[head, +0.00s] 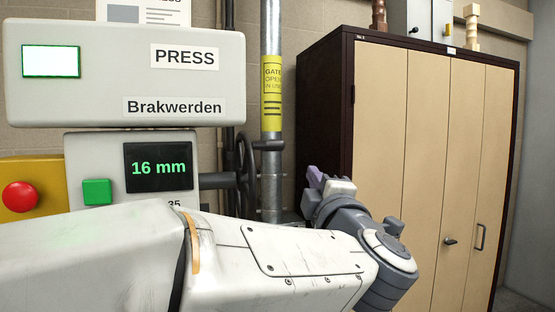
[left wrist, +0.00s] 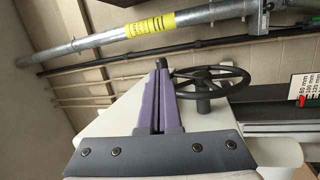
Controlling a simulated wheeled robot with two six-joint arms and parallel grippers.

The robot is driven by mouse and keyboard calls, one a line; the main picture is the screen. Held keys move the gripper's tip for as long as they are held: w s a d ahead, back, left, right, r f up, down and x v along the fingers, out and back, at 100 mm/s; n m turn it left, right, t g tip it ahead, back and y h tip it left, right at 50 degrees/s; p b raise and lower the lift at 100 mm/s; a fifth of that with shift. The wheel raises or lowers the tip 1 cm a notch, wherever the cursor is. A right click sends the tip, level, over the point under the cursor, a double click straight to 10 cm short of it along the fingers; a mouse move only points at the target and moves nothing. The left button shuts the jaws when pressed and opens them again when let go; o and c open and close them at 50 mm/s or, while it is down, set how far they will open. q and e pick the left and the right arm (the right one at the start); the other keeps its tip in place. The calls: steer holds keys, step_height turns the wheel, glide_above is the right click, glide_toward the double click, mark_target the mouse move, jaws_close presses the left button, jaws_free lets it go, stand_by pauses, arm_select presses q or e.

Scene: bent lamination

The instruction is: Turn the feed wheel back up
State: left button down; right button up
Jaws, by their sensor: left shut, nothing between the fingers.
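The feed wheel (head: 241,170) is a dark spoked handwheel on the right side of the press, seen nearly edge-on in the head view. In the left wrist view the wheel (left wrist: 203,88) shows its spokes and hub, just right of my fingertips. My left gripper (head: 315,176) has purple fingers and is to the right of the wheel in the head view. In the left wrist view its fingers (left wrist: 162,68) are shut together with nothing between them. I cannot tell whether they touch the rim. The press display (head: 158,167) reads 16 mm. My right gripper is not in view.
A grey vertical pipe (head: 271,60) with a yellow label stands behind the wheel. A tall beige cabinet (head: 425,130) stands at the right. A red button (head: 19,197) and a green button (head: 97,192) are at the left. A scale (left wrist: 304,87) with a red pointer shows at the wrist view's right.

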arm_select(q)
steer(key=s+a+n+y, duration=0.1)
steer(key=a+n+y, duration=0.1)
steer(key=n+y, duration=0.1)
steer(key=p, duration=0.8)
glide_toward(272, 146)
steer(key=shift+n+g+y, duration=0.4)
steer(key=x, duration=0.6)
steer(key=shift+d+r, duration=0.25)
steer(key=shift+r, duration=0.1)
steer(key=shift+w+a+f, duration=0.1)
steer(key=shift+w, duration=0.3)
